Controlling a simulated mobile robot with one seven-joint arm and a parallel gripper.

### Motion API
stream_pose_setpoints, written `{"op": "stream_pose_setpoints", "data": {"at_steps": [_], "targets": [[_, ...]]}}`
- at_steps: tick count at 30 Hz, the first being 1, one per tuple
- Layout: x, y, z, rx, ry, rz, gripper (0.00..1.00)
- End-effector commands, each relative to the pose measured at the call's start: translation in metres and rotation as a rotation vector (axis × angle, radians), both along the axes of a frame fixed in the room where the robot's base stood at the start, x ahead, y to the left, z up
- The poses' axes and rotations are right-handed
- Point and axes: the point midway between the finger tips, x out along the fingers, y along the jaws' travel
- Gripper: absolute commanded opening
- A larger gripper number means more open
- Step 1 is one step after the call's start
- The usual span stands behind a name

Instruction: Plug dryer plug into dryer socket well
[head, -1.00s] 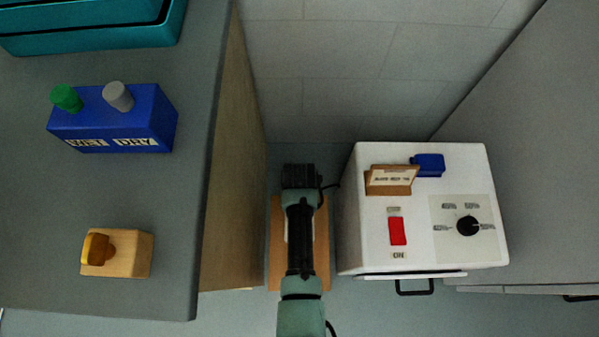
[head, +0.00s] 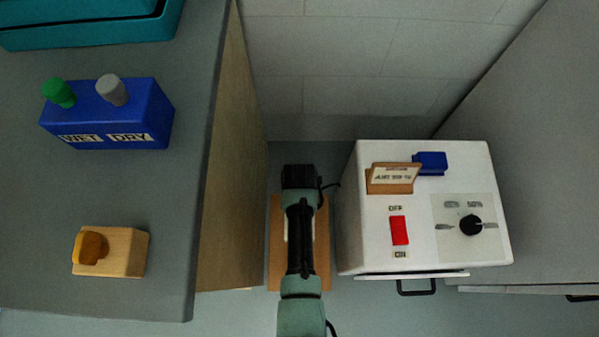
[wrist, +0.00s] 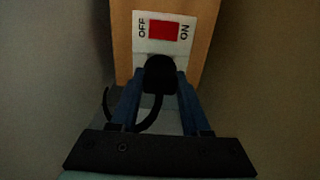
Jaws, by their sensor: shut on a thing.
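The black dryer plug (wrist: 160,74) is between the two blue fingers of my gripper (wrist: 158,84) in the wrist view, and the gripper is shut on it. Its black cable (wrist: 107,103) loops to the left and under the fingers. Just beyond the plug is a white plate (wrist: 184,47) with a red OFF/ON switch (wrist: 164,30), on a wooden board (wrist: 121,35). The plug covers the plate's near part. I cannot make out the socket well or tell whether the plug is in it.
My arm is in a narrow gap between the grey bench (head: 120,200) with its wooden side (head: 232,190) and the white dryer box (head: 420,250). A tiled wall (head: 330,60) closes the far end. A cable (head: 330,185) runs toward the box.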

Motion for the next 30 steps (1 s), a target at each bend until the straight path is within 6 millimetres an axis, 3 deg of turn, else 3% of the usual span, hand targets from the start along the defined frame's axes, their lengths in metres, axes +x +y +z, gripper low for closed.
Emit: {"op": "stream_pose_setpoints", "data": {"at_steps": [12, 13, 18, 30], "targets": [[0.0004, 0.0, -0.0112, 0.0, -0.001, 0.0, 0.0], [0.0005, 0.0, -0.0104, 0.0, -0.001, 0.0, 0.5], [0.0003, 0.0, -0.01, 0.0, -0.001, 0.0, 0.81], [0.0003, 0.0001, -0.0014, 0.0, -0.001, 0.0, 0.82]]}}
